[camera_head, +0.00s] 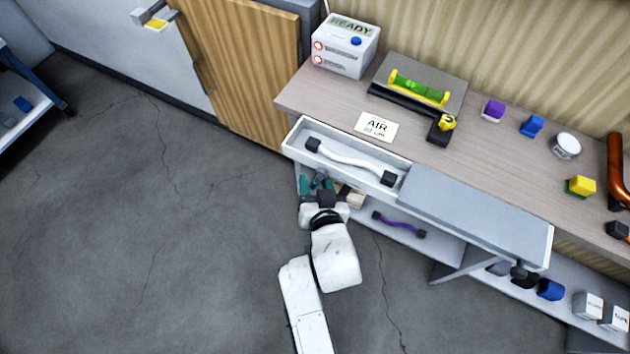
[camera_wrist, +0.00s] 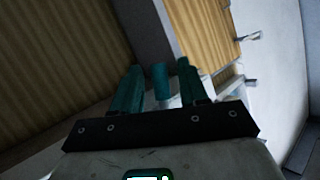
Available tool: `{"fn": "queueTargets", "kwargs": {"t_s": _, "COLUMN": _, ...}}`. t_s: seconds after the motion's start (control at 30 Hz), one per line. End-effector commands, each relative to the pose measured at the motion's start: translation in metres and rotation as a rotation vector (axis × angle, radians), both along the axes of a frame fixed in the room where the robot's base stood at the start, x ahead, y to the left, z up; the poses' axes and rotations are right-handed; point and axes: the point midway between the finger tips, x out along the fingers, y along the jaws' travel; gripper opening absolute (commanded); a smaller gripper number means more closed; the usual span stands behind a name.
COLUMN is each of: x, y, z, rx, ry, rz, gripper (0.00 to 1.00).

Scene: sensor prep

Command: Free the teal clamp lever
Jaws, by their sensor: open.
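The teal clamp lever (camera_wrist: 160,84) shows in the wrist view as a short upright teal cylinder between my two teal fingers. My gripper (camera_wrist: 160,68) is open, with a finger on each side of it and a visible gap to each. I cannot tell whether the lever touches anything deeper in. In the head view my gripper (camera_head: 317,184) is just below the left front of the white tray (camera_head: 293,143). There the lever is hard to tell from my fingers, which are the same colour.
The tray holds a white hose (camera_head: 345,157) with black ends, beside a grey cover (camera_head: 478,208). The bench top (camera_head: 300,92) above carries a READY box (camera_head: 345,50) and an AIR card (camera_head: 377,127). A purple-handled piece (camera_head: 398,224) lies on the shelf below. Floor at left is clear.

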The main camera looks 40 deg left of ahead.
Motion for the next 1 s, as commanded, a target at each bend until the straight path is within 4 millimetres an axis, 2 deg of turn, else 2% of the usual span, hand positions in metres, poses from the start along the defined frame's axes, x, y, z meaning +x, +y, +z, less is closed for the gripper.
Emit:
{"fn": "queueTargets", "kwargs": {"t_s": 0.4, "x": 0.0040, "y": 0.0052, "z": -0.0025, "rx": 0.000, "ry": 0.000, "rz": 0.000, "gripper": 0.42}}
{"fn": "queueTargets", "kwargs": {"t_s": 0.83, "x": 0.0039, "y": 0.0050, "z": -0.0025, "rx": 0.000, "ry": 0.000, "rz": -0.001, "gripper": 0.01}}
{"fn": "queueTargets", "kwargs": {"t_s": 1.0, "x": 0.0040, "y": 0.0047, "z": -0.0018, "rx": -0.006, "ry": -0.001, "rz": 0.000, "gripper": 0.00}}
